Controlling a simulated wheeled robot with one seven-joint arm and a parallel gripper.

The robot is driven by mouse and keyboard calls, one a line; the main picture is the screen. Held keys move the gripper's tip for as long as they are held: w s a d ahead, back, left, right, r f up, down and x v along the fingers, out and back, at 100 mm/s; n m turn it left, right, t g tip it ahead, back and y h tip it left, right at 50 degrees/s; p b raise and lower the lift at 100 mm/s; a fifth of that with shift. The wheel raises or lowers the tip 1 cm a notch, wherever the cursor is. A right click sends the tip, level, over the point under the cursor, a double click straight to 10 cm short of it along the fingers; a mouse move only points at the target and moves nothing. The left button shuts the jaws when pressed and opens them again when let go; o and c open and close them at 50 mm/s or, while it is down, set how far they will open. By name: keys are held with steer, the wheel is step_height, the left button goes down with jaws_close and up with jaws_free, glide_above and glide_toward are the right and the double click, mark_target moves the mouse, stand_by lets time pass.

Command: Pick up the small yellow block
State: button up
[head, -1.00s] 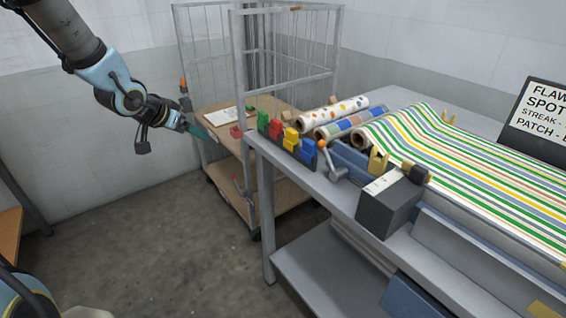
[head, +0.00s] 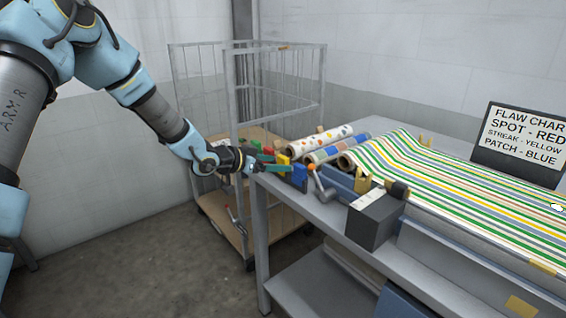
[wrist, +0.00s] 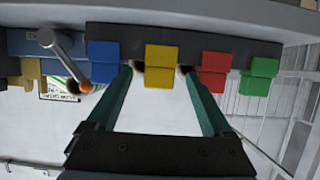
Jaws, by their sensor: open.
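The small yellow block (wrist: 162,66) sits in a dark rack (wrist: 215,43) on the table's edge, between a blue block (wrist: 103,62) and a red block (wrist: 213,72). A green block (wrist: 258,77) is beyond the red one. In the head view the yellow block (head: 283,160) is partly hidden by my gripper (head: 274,163). My gripper also shows in the wrist view (wrist: 157,72), open and empty. Its two teal fingers point at the rack, with the yellow block lined up between the tips. I cannot tell whether the tips reach past its front face.
A crank handle (head: 322,185) stands right of the rack, beside a dark grey box (head: 375,218). Rolls of patterned cloth (head: 320,145) lie behind. A wire-sided cart (head: 225,205) stands at the left. A flaw chart (head: 525,135) stands at the back right.

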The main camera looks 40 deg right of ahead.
mark_target(281, 163)
steer(key=shift+p+x, duration=0.55)
steer(key=shift+x, duration=1.25)
jaws_close()
